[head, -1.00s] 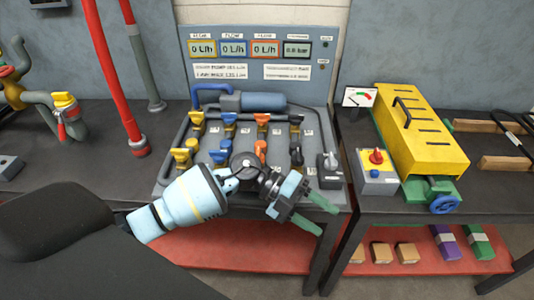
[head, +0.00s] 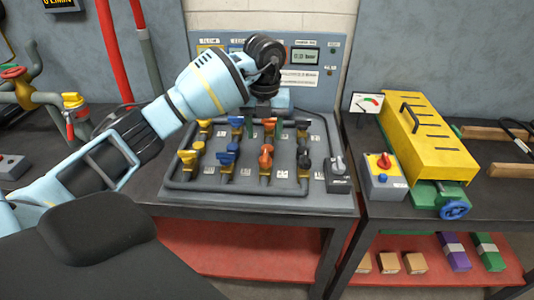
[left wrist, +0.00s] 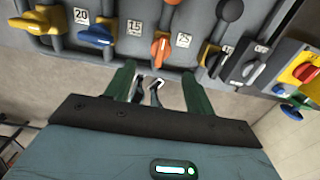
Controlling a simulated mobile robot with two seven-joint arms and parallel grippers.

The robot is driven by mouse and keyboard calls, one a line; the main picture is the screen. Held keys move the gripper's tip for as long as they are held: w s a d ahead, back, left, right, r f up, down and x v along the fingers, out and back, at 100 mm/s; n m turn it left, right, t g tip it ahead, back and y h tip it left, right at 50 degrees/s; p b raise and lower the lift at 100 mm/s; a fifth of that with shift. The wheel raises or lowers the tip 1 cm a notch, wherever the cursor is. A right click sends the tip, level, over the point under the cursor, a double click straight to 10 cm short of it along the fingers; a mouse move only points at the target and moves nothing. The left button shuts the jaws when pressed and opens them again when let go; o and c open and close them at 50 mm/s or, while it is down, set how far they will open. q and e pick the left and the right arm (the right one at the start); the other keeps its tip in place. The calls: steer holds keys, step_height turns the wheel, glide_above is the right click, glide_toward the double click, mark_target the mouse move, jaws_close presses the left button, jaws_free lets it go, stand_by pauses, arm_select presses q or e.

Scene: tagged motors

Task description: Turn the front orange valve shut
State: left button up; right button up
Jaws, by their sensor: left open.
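The front orange valve (head: 265,158) is in the front row of the pipe panel (head: 210,207), right of the front blue valve (head: 227,154). Its handle looks roughly in line with its pipe. A back orange valve (head: 269,124) is behind it. My left gripper (head: 264,128) points down over the panel's back part, its green fingers apart and empty. In the left wrist view an orange handle (left wrist: 160,50) shows beyond and between the spread fingertips of the left gripper (left wrist: 158,70), with no contact visible. My right gripper is not in view.
A grey lever switch (head: 338,165) stands at the panel's right corner. Farther right are a red-knob box (head: 384,165) and a yellow case (head: 428,135). Red pipes (head: 112,45) rise at the back left.

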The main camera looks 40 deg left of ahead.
mark_target(265, 155)
arm_select(q)
steer(key=shift+d+f, duration=0.1)
steer(key=shift+f, duration=3.85)
steer(key=c, duration=1)
